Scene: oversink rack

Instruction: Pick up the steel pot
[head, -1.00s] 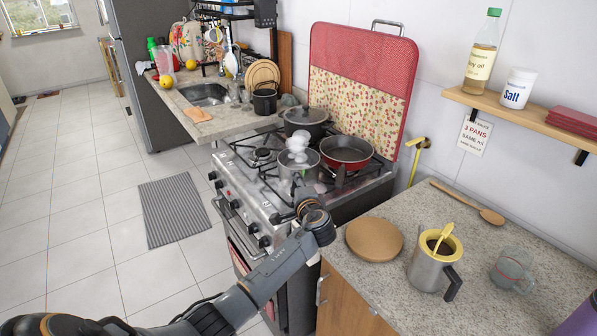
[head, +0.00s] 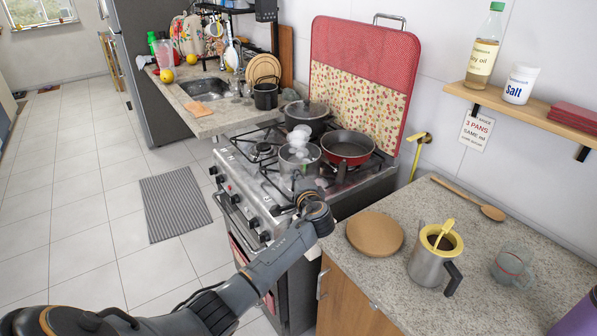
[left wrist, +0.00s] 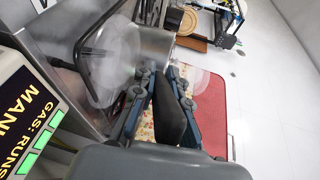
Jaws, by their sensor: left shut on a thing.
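The steel pot (head: 299,160) is on the front of the stove, with white steam puffs above it. My left gripper (head: 307,189) is at the pot's near side. In the left wrist view, the gripper (left wrist: 160,92) is shut on the pot's black handle (left wrist: 171,112), and part of the pot's steel wall (left wrist: 153,47) shows beyond the fingers. The pot appears upright; I cannot tell whether its base is clear of the grate. My right gripper is not in view.
A dark lidded pot (head: 306,116) stands behind the steel pot, and a red pan (head: 347,149) stands close at its right. The stove (head: 240,180) has raised grates. A wooden disc (head: 375,234) and a steel jug (head: 430,263) stand on the right counter (head: 470,225).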

